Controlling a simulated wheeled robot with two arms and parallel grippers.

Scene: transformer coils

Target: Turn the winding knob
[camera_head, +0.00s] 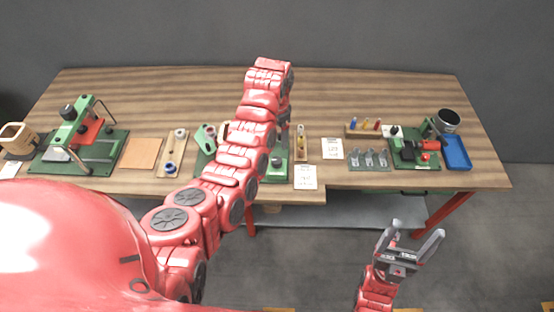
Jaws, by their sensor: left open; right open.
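A green winding machine (205,140) stands at the table's front middle, largely covered by my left arm. A small pale round part (277,161) shows on its green base at the right; I cannot tell if it is the winding knob. My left arm reaches up over the machine and bends down at its far end. My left gripper (284,128) is mostly hidden behind that arm, above the machine's right side; its fingertips and any contact are not visible. My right gripper (414,243) is open and empty, in front of the table at the lower right, fingers pointing up.
The wooden table (350,90) has a clear back half. A green press (75,135), a cork mat (141,153) and a wooden spool tray (172,165) are left. A narrow holder (300,150), white cards (305,177), another green device (415,150) and a blue tray (456,152) are right.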

